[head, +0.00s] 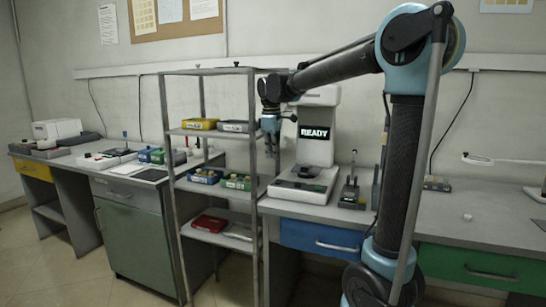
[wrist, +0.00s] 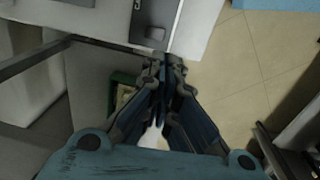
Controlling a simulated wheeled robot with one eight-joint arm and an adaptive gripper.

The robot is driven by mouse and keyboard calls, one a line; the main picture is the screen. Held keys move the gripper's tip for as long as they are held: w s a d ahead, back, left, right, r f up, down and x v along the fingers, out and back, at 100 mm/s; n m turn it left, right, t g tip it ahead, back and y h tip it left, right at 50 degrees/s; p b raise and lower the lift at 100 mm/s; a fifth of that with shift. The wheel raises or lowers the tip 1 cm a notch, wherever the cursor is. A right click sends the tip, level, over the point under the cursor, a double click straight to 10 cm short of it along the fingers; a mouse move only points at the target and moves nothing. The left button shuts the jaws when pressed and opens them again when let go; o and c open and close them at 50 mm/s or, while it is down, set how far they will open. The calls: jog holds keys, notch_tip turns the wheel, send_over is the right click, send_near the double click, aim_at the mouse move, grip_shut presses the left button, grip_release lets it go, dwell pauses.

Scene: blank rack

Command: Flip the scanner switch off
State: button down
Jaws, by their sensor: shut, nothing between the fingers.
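The scanner appears to be the white machine (head: 322,99) on the bench, with a lit "READY" display. Its low base carries a dark plate (head: 306,171); I cannot make out a switch or its position there. My gripper (head: 271,150) points down beside the rack, left of the display, apart from the machine. In the wrist view my gripper (wrist: 164,68) is shut and empty.
A metal rack (head: 162,160) stands close on the left, with a yellow bin (head: 199,124), a red bin (head: 209,223) and other boxes. A small lever device (head: 349,191) stands right of the scanner. The bench (head: 480,205) is mostly clear farther right.

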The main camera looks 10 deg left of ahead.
jog(key=shift+d, duration=0.1)
jog(key=s+d+f+m, duration=0.25)
jog(key=s+d, duration=0.25)
jog(key=d, duration=0.3)
jog(key=s+d+f+m, duration=0.25)
jog(key=s+d, duration=0.25)
jog(key=d, duration=0.4)
jog(key=s+d+f+m+t, duration=0.1)
jog(key=s+d+f+m, duration=0.6)
jog(key=s+d+f, duration=0.5)
jog(key=w+a+r+n, duration=0.9)
jog(key=w+a+r, duration=0.6)
jog(key=w+a, duration=0.3)
jog(key=w+a+r+n, duration=0.2)
jog(key=w+a, duration=0.3)
jog(key=a, duration=0.6)
jog(key=shift+r+n, duration=0.2)
jog(key=shift+n, duration=0.4)
jog(key=shift+w, duration=0.15)
